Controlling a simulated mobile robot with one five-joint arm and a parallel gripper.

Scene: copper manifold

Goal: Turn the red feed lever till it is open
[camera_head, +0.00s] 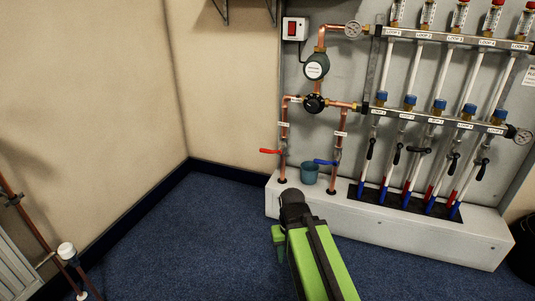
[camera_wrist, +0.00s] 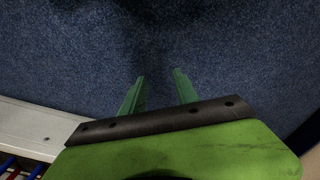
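The red feed lever (camera_head: 269,151) is a small handle on the left vertical copper pipe (camera_head: 283,130), below the manifold. It sticks out to the left, roughly level, crosswise to the pipe. My gripper (camera_wrist: 160,85) is open and empty in the wrist view, its two green fingers apart over blue carpet. In the head view my green arm is low in the middle, below and in front of the lever and well apart from it. The fingers are hard to make out there. The lever does not show in the wrist view.
A blue lever (camera_head: 325,162) sits on the right copper pipe. A teal cup (camera_head: 309,172) stands between the pipes on the white plinth (camera_head: 390,229). Several black-handled valves hang to the right. The blue carpet (camera_head: 190,245) left of the plinth is clear.

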